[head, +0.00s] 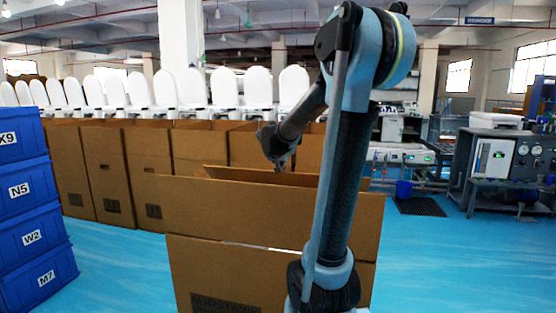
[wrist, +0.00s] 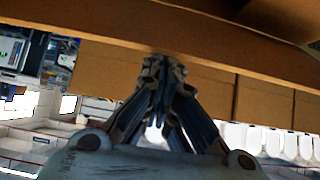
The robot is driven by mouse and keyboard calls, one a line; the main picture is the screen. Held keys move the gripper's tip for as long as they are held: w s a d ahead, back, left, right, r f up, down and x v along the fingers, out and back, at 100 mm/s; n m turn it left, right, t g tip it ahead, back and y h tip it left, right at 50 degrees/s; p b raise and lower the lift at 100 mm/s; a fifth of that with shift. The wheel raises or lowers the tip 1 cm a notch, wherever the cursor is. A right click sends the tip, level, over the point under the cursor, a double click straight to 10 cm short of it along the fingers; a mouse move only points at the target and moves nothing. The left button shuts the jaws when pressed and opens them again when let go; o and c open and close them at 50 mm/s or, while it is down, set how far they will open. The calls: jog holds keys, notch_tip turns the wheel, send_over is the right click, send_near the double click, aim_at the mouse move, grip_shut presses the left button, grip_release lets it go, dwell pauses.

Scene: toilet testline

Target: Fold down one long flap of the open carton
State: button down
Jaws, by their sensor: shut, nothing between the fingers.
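The open carton (head: 215,275) stands upright on the blue floor right in front of me. Its near long flap (head: 255,212) stands up, above a crease across the carton's front. Behind it, the top edge of another raised flap (head: 235,174) shows; the carton's inside is hidden. My gripper (head: 279,164) is shut and empty, pointing down at the far flap's top edge. I cannot tell whether it touches. In the wrist view, my gripper's fingers (wrist: 163,65) are together, close to a brown cardboard band (wrist: 110,32) crossing the top of the picture.
A row of brown cartons (head: 100,165) stands behind, with white toilets (head: 165,90) beyond. Stacked blue crates (head: 30,215) stand at the left. Grey test equipment (head: 495,165) is at the right. Blue floor (head: 450,270) is clear at the right.

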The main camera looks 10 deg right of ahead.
jog(key=s+a+f, duration=0.2)
jog(key=s+f, duration=0.3)
jog(key=f, duration=0.1)
jog(key=shift+a, duration=0.15)
jog(key=shift+s, duration=0.1)
jog(key=shift+r, duration=0.15)
